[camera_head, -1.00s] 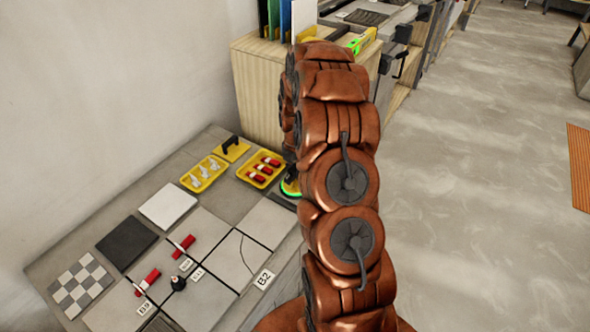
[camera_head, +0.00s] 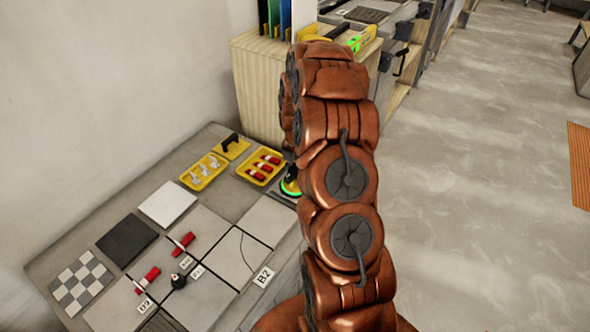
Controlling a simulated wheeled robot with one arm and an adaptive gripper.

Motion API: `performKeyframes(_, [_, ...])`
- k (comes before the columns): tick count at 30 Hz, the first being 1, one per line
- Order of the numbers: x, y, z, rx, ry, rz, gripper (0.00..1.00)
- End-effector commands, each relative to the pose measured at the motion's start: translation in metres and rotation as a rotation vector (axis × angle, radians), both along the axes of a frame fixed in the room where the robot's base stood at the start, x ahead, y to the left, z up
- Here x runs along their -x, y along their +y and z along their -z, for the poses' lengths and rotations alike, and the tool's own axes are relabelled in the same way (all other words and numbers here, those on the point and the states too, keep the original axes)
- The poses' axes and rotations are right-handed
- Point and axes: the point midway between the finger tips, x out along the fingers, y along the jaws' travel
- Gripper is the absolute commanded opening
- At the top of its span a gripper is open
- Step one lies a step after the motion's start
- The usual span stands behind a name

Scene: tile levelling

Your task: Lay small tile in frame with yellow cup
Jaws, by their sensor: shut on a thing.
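A round yellow and green cup with a dark top (camera_head: 290,184) shows beside my arm at the right edge of the bench; part of it is hidden. My gripper is hidden behind my copper arm, so its jaws and their hold do not show. A white tile (camera_head: 167,204), a dark tile (camera_head: 126,241) and a checkered tile (camera_head: 81,283) lie in a row on the left of the bench. Larger grey tiles (camera_head: 214,242) lie in a grid to their right. I cannot tell which part is the frame.
Yellow trays hold white pieces (camera_head: 203,171) and red pieces (camera_head: 262,167). A wooden cabinet (camera_head: 258,95) stands behind.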

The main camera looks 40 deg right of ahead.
Motion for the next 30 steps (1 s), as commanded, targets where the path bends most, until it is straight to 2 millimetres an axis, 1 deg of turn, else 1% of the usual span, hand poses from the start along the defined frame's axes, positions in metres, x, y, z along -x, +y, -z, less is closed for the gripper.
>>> performKeyframes(30, [-0.0004,-0.0002,0.0089,0.001,-0.001,0.000,0.00])
